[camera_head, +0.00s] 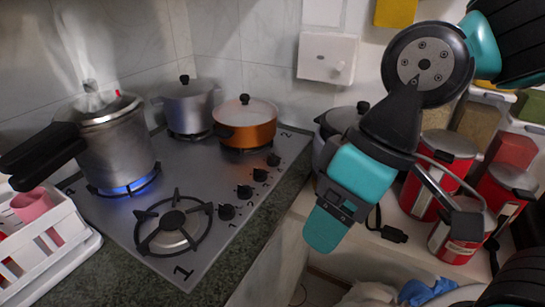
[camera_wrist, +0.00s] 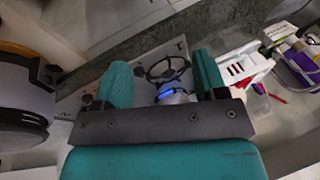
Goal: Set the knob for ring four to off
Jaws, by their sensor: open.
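A steel cooktop (camera_head: 200,200) carries a row of several black knobs along its right edge. The nearest knob (camera_head: 227,212) and the farthest knob (camera_head: 273,159) bound the row; I cannot read their settings. Blue flame burns under a pressure cooker (camera_head: 115,140) on the left ring. The front ring (camera_head: 172,230), near a printed 1, is bare and unlit. A printed 2 lies by the orange pot. My gripper (camera_head: 325,228) is open and empty, right of the cooktop and apart from the knobs. In the wrist view, my gripper (camera_wrist: 162,62) has its teal fingers spread, with cooktop and flame seen between them.
An orange pot (camera_head: 250,132) and a grey pot (camera_head: 188,105) stand on the back rings. A white rack (camera_head: 50,240) is at the left. Red canisters (camera_head: 437,170) and another pot (camera_head: 340,120) stand to the right. Space above the knobs is clear.

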